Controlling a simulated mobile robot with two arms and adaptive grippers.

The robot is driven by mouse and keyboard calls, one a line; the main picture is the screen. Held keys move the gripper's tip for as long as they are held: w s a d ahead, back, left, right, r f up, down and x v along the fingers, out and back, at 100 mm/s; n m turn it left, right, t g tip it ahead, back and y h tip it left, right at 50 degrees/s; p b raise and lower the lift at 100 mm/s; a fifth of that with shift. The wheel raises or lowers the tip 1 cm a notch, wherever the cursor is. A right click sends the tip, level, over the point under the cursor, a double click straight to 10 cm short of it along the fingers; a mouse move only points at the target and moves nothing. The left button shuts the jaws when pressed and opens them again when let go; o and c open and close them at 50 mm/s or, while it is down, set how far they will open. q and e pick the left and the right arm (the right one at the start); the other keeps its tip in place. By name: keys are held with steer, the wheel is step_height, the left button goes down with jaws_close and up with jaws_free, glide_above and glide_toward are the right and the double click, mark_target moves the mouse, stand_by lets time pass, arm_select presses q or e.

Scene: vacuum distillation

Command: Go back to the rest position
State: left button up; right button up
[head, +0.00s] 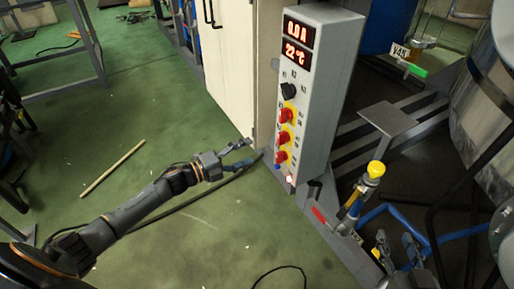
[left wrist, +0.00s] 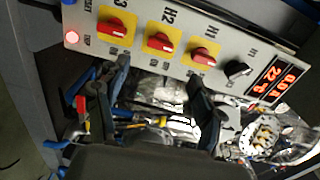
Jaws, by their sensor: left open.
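My left gripper (head: 250,152) is open and empty in the head view, reaching in from the left, just left of the control box's lower end. In the left wrist view its two dark fingers (left wrist: 160,88) stand apart below the panel's knobs. The grey control box (head: 324,70) has red displays reading 0.0 A and 22 °C, a black knob (head: 290,91) and several red knobs on yellow plates. A lamp (left wrist: 70,38) at its end glows red. Dark finger-like parts (head: 398,252) at the lower right may be my right gripper; their state is unclear.
A yellow-capped valve (head: 376,169) and blue pipes (head: 400,215) stand right of the box. A large metal vessel (head: 490,100) is at the far right. A cabinet (head: 228,70) stands behind my left gripper. A wooden stick (head: 112,168) lies on the green floor, which is mostly open at left.

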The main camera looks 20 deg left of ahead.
arm_select(q)
steer(key=shift+s+a, duration=0.2)
steer(key=shift+s, duration=0.05)
stand_by(0.3)
